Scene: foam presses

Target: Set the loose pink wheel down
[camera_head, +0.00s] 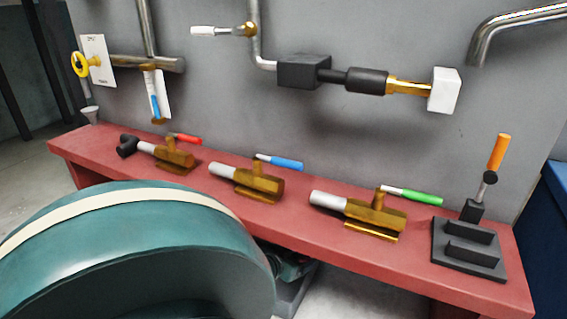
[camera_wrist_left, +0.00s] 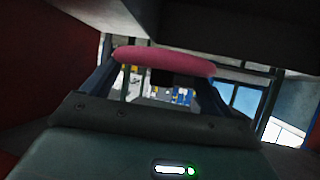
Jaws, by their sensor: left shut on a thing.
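The pink wheel (camera_wrist_left: 165,60) shows in the left wrist view as a rounded pink bar, seen nearly edge-on. It lies across the tips of my left gripper (camera_wrist_left: 162,76), which is shut on it. The wheel spans both fingers and sticks out a little past them. In the head view I cannot make out the wheel; a large teal arm part of mine fills the lower left and hides much there. My right gripper is in neither view.
A red bench (camera_head: 290,235) runs along a grey wall. On it stand brass valves with a red (camera_head: 185,139), a blue (camera_head: 280,162) and a green handle (camera_head: 412,195), and a dark stand with an orange handle (camera_head: 497,152). Pipes and a yellow wheel (camera_head: 79,64) are on the wall.

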